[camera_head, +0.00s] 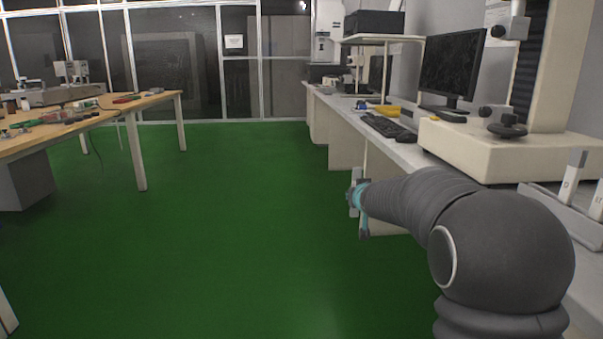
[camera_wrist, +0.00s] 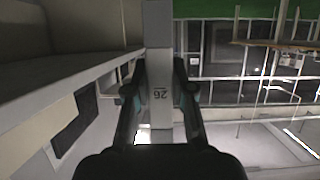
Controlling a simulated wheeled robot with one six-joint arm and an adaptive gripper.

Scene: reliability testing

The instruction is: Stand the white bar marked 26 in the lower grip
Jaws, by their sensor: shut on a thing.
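In the head view my gripper (camera_head: 358,198), with teal parts, is in front of the right bench, over the green floor. Only a small pale part of the bar shows there. The lower grip (camera_head: 506,127), a dark round piece with knobs, sits on the testing machine's pale base, well to the right of my gripper. The upper grip (camera_head: 508,28) is above it.
Other white bars (camera_head: 571,176) stand in a rack at the right edge. A monitor (camera_head: 451,64) and keyboard (camera_head: 388,127) are on the right bench left of the machine. A wooden table (camera_head: 150,101) with tools is at left. The green floor (camera_head: 230,220) between is clear.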

